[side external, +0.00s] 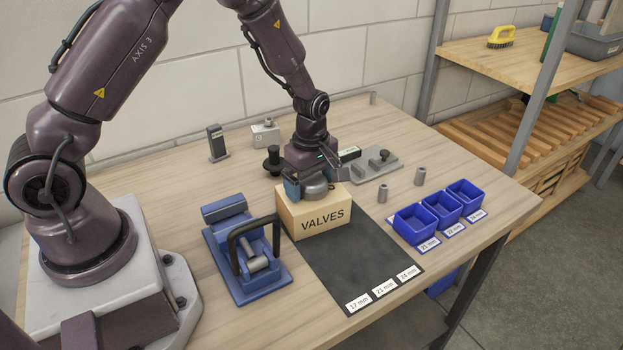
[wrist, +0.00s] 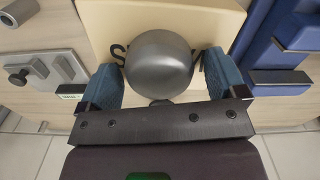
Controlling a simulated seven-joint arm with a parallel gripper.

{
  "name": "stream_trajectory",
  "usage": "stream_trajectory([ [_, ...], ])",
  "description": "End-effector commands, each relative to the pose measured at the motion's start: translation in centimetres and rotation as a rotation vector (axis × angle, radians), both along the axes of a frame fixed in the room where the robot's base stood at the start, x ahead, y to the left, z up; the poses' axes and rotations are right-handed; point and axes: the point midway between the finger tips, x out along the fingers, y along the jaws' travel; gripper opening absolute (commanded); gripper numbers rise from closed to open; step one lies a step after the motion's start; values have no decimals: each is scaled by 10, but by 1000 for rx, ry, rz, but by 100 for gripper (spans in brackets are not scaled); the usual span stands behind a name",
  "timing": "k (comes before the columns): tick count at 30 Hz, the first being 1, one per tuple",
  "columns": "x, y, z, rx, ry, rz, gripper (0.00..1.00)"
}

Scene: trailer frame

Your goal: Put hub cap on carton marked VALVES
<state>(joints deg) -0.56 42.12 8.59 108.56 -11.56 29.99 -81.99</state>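The hub cap (wrist: 158,62) is a smooth grey dome. In the side external view the hub cap (side external: 314,188) is at the top face of the tan carton marked VALVES (side external: 318,221); I cannot tell whether it rests there or is held just above. My gripper (side external: 313,178) is directly over the carton, pointing down. In the wrist view my gripper (wrist: 162,78) has its two blue finger pads on either side of the hub cap, close to it. Whether both pads press on it is unclear. The carton (wrist: 105,22) lies behind the cap, its lettering partly hidden.
A blue clamp fixture (side external: 245,250) stands left of the carton. A dark mat (side external: 365,255) with size labels lies in front. Blue bins (side external: 416,224) and grey cylinders (side external: 420,176) are to the right. A grey plate fixture (side external: 378,165) and a dark knobbed post (side external: 272,160) are behind.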

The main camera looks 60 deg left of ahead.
Motion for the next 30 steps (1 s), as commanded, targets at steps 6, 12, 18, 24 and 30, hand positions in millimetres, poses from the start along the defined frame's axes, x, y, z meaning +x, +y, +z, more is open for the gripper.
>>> stream_trajectory([
  [6,0,0,0,0,0,0,90],
  [12,1,0,14,0,-3,-1,90],
  [18,1,-1,55,0,-6,-2,90],
  [24,1,-1,96,0,-5,-1,90],
  [30,0,0,119,0,-1,-1,90],
])
